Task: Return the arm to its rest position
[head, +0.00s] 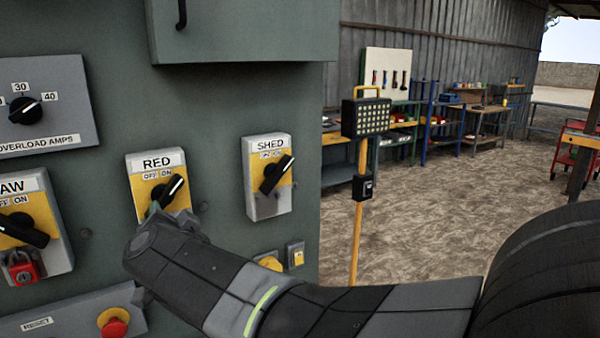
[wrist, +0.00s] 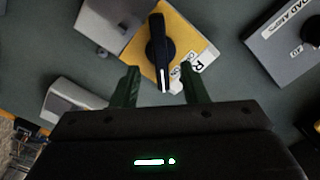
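My arm reaches from the lower right in the head view to the RED switch (head: 157,172) on the grey-green panel. My gripper (wrist: 158,82) shows in the wrist view with its two dark green fingers spread apart. The black knob (wrist: 157,45) of the RED switch lies between and ahead of the fingertips, with a gap visible on each side. In the head view my wrist hides most of the gripper; a bit of one finger (head: 152,210) shows just below the RED switch. The RED knob's white mark points to the upper right, towards ON.
The SHED switch (head: 267,177) is right of RED, its knob tilted to the upper right. The JAW switch (head: 28,222) with a red padlock (head: 23,270), the overload dial (head: 25,110) and a red button (head: 114,322) are close by. A yellow lamp stand (head: 360,190) stands right of the panel.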

